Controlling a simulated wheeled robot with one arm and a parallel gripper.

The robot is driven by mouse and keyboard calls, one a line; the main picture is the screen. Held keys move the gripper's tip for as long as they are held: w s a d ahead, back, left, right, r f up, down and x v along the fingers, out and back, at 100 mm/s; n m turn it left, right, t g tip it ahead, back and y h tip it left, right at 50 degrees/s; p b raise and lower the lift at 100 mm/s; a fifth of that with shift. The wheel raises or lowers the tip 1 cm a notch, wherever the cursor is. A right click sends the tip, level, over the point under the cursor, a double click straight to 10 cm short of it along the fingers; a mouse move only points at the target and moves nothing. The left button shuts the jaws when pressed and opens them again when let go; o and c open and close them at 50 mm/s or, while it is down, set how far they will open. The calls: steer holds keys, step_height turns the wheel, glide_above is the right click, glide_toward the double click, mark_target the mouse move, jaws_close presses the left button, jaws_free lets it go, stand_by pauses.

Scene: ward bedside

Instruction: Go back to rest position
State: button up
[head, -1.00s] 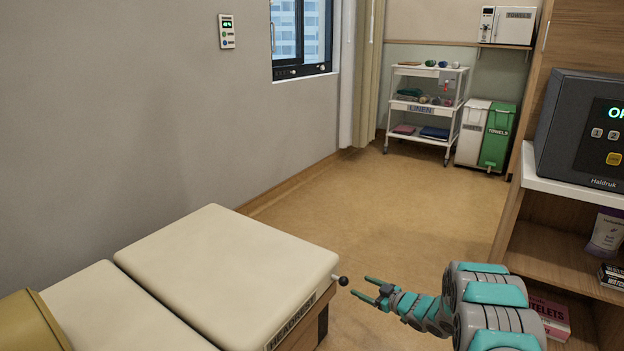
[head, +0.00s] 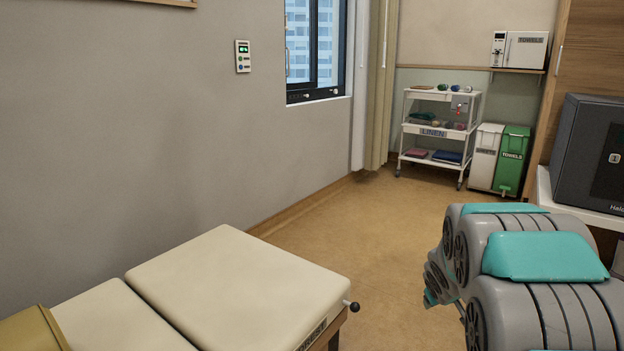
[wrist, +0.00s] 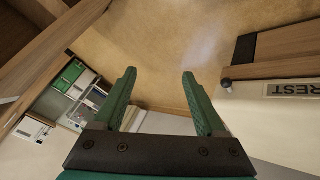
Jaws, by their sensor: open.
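My gripper (wrist: 160,95) shows in the wrist view with its two green fingers apart and nothing between them. Beyond the fingers are the tan floor and the wall. In the head view my arm is folded in the lower right, and its thick grey and teal links hide the gripper. The bed (head: 235,285) with a cream mattress and a black knob at its corner is left of the arm, with floor showing between them. The bed's end also shows at the right of the wrist view (wrist: 290,120).
A shelf unit with a dark box (head: 590,150) stands close at the right, partly behind my arm. A white linen trolley (head: 432,130), a white bin (head: 485,157) and a green bin (head: 511,160) stand at the back. The floor (head: 370,225) between is clear.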

steer(key=s+a+r+m+g+y, duration=0.1)
steer(key=s+a+g, duration=0.2)
steer(key=s, duration=1.1)
steer(key=s+a+r+g+y, duration=0.1)
steer(key=s+a+r+g, duration=0.1)
steer(key=s+a, duration=0.6)
steer(key=s+a+r+m+g+y, duration=0.1)
steer(key=s+a+g, duration=0.3)
steer(key=s, duration=1.7)
steer(key=shift+s+a+r+m, duration=0.3)
steer(key=shift+s+a, duration=0.05)
steer(key=shift+a, duration=0.7)
